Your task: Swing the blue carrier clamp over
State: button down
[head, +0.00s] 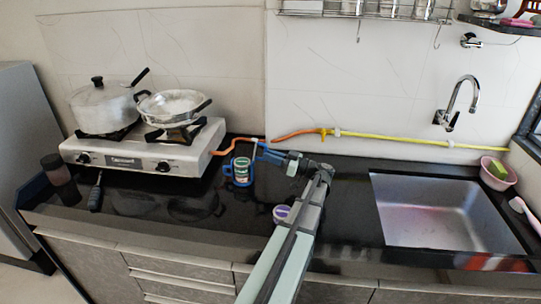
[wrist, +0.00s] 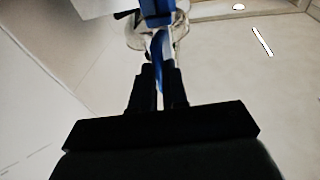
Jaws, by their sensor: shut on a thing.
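The blue carrier (head: 228,173) stands on the dark counter just right of the stove, around a small jar with a green label (head: 241,172). Blue bars reach from the carrier's top right toward my gripper (head: 285,157). In the wrist view my gripper (wrist: 161,90) has its two dark fingers shut on a narrow blue part (wrist: 158,55), which I take to be the carrier clamp. A wider blue piece shows above it at the top edge. The exact contact is small in the head view, and the clamp's joint cannot be made out.
A white stove (head: 145,150) with a lidded pot (head: 102,107) and a pan (head: 173,106) stands left. A purple-topped container (head: 281,213) sits beside my arm. An orange hose (head: 290,134) runs along the wall behind. The sink (head: 440,210) is at right.

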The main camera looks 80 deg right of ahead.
jog(key=shift+f, duration=0.1)
dwell(0.4)
jog(key=c, duration=1.1)
grip_release()
jog(key=shift+r, duration=5.05)
